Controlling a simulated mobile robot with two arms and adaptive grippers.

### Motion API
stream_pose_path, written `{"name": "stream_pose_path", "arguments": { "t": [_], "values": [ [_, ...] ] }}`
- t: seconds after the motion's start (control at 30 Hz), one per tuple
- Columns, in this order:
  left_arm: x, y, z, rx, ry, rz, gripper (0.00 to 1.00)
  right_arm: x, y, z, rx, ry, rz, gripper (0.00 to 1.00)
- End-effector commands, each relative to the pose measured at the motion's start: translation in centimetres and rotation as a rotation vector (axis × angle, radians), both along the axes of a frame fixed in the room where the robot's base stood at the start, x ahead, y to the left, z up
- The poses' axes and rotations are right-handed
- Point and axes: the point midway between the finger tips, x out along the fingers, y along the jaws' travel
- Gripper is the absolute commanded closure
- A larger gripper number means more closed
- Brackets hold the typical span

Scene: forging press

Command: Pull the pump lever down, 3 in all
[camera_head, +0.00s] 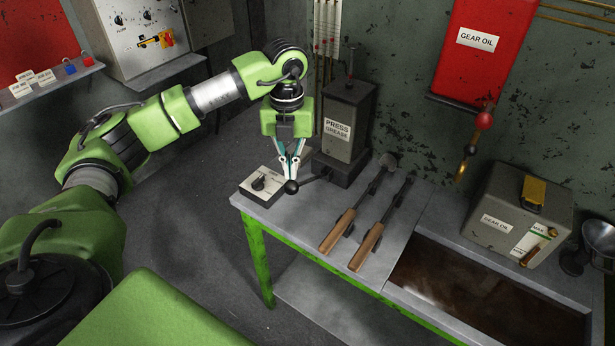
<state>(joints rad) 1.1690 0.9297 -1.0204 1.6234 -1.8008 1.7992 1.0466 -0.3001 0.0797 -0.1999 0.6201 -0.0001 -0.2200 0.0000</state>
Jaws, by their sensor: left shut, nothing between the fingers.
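The pump labelled PRESS GREASE (346,120) is a dark grey box at the far left corner of the bench. Its short lever (308,181) sticks out low to the left and ends in a black ball knob (291,187). My left gripper (288,176) points down over the knob, with its fingers shut and nothing between them. The fingertips are right at or just above the knob; I cannot tell whether they touch it. My right gripper is not in view.
A small control box (262,184) with a dial stands left of the knob. Two wooden-handled tools (340,228) lie on the bench. A sunken dark tray (455,290), a gear oil box (515,215) and a red gear oil tank (480,70) are to the right.

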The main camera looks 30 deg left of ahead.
Motion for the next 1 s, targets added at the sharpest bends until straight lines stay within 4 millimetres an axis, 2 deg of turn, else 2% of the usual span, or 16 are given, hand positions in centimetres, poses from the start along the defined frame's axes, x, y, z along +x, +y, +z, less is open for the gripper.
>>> {"name": "stream_pose_path", "arguments": {
  "t": [0.37,1.0],
  "values": [
    [0.0,0.0,-0.2,0.000,0.000,0.000,1.00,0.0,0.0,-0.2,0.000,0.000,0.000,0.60],
    [-1.2,0.1,-5.7,0.001,0.000,0.000,1.00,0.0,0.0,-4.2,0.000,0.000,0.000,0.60]
  ]
}}
